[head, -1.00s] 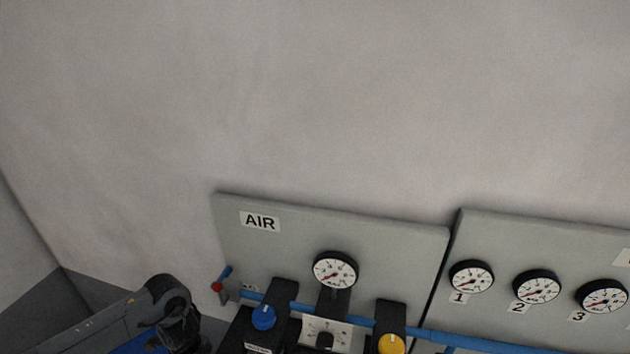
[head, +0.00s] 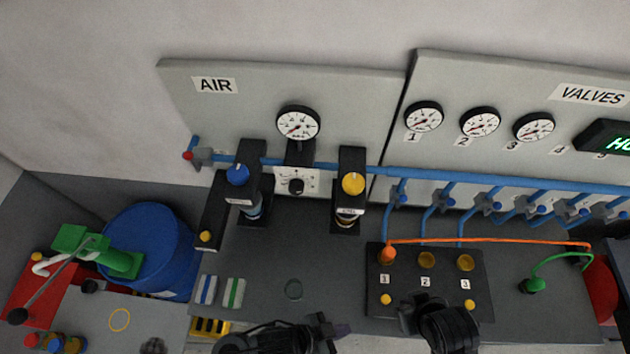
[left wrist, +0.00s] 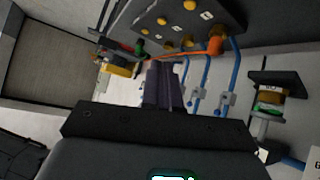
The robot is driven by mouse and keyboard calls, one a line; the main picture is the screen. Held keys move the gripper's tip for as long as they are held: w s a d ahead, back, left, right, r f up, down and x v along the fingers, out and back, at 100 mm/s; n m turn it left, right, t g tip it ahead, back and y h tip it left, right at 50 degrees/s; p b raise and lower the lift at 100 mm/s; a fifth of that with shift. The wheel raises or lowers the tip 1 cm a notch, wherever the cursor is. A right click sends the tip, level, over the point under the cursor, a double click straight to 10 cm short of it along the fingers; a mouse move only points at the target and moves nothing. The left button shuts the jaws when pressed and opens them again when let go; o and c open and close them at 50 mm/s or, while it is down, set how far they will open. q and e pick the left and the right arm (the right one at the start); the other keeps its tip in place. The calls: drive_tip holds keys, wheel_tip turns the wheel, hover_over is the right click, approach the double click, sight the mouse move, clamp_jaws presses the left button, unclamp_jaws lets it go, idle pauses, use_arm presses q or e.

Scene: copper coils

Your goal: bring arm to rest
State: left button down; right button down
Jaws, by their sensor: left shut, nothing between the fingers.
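My left gripper (head: 341,329) is at the bottom middle of the head view, in front of the dark bench. Its arm is mostly cut off by the lower edge. In the left wrist view its dark purple-grey fingers (left wrist: 163,87) are together with nothing between them, pointing toward the bench fittings. It is apart from the black valve block (head: 424,282), which lies to its right and beyond. A black part of what looks like my right arm (head: 449,328) is at the bottom, right of centre, in front of that block. Its jaws cannot be made out.
An AIR panel (head: 216,100) with a gauge and a VALVES panel (head: 560,105) stand behind the bench. A blue pipe (head: 480,182) runs along them. An orange hose (head: 490,240) plugs into the block. A blue drum (head: 150,235) and a red box (head: 35,295) are at left.

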use_arm(q)
drive_tip(key=w+a+r+n+y, duration=0.1)
drive_tip(key=a+r+n+y, duration=0.1)
drive_tip(key=a, duration=0.7)
drive_tip(key=w+a+r+n+t+y, duration=0.1)
drive_tip(key=a+r+n+y, duration=0.2)
drive_tip(key=a+n, duration=0.3)
drive_tip(key=w+a+r+n+y, duration=0.1)
drive_tip(key=a+r+n+y, duration=0.2)
drive_tip(key=a, duration=1)
drive_tip(key=shift+w+a+n+t+y, duration=0.25)
drive_tip(key=shift+w+n+t+y, duration=0.15)
drive_tip(key=shift+y, duration=0.4)
drive_tip(key=c, duration=1.8)
unclamp_jaws()
drive_tip(key=shift+r, duration=0.1)
